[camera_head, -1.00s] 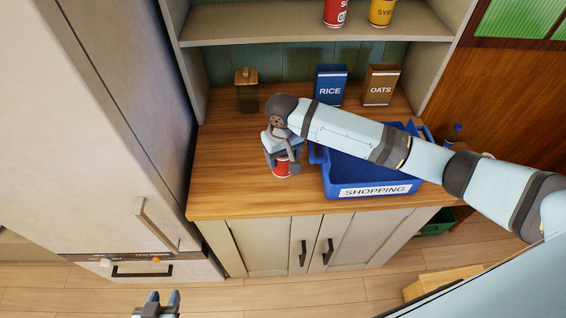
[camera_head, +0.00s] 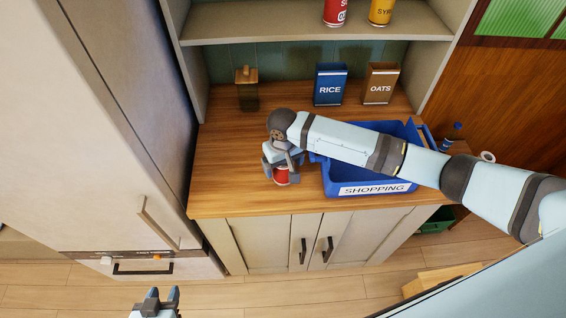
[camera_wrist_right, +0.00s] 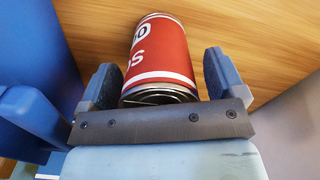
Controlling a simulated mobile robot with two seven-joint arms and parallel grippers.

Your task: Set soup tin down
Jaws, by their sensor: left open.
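The soup tin (camera_head: 281,176), red with a white band, is at the wooden counter's front, left of the blue shopping crate. My right gripper (camera_head: 281,165) is over it from above and hides its upper part. In the right wrist view the tin (camera_wrist_right: 163,55) lies between the two fingers of my right gripper (camera_wrist_right: 162,75). A narrow strip of wood shows between the tin and each fingertip, so the fingers look open around it. Its base seems to be on the counter, though contact is not clear. My left gripper (camera_head: 161,297) is open and empty, low in front of the cabinet.
The blue crate (camera_head: 374,189) marked SHOPPING stands close right of the tin, under my right arm. The counter (camera_head: 225,170) left of the tin is clear.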

